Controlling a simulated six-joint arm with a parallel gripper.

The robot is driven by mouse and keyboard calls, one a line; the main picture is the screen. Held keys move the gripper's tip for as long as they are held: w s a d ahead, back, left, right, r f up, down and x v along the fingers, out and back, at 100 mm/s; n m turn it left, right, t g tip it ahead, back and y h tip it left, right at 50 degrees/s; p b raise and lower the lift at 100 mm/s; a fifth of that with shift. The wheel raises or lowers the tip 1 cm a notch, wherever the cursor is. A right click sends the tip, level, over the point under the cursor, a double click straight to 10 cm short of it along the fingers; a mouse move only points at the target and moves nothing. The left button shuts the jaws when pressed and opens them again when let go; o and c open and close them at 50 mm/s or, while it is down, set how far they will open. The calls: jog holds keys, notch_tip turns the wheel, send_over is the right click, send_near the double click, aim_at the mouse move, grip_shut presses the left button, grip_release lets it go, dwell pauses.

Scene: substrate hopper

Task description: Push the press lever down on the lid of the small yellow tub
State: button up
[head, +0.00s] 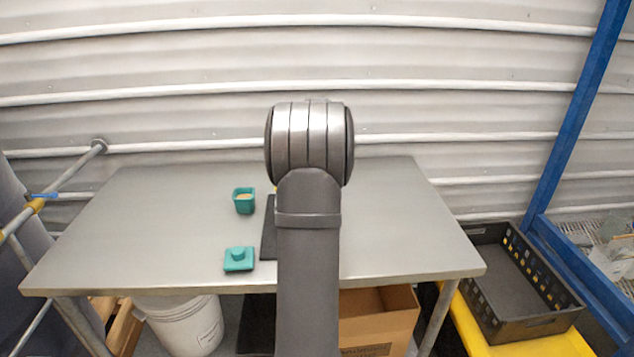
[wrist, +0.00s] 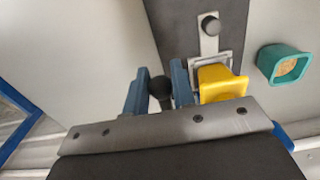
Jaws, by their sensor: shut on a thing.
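My gripper (wrist: 160,92) has its two blue fingers on either side of a round black knob (wrist: 160,87) in the wrist view. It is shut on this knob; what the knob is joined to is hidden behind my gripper. The small yellow tub (wrist: 220,84) is just right of the fingers, its lower part cut off by my gripper body. A metal bracket (wrist: 208,63) is at its far edge, with a plate leading to a second dark knob (wrist: 210,25). I cannot make out the lid or the whole lever. In the head view my arm hides the gripper and yellow tub.
A teal tub (wrist: 285,65) with tan contents stands right of the yellow tub; it also shows in the head view (head: 244,207). A dark mat (head: 268,240) is partly hidden. The table's left side (head: 140,220) is clear.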

jog(key=shift+r, duration=2)
jog(key=o, duration=0.6)
jog(key=shift+c, duration=0.2)
jog(key=shift+r, duration=3.45)
notch_tip(320, 180, down, 11)
jog(key=shift+r, duration=0.1)
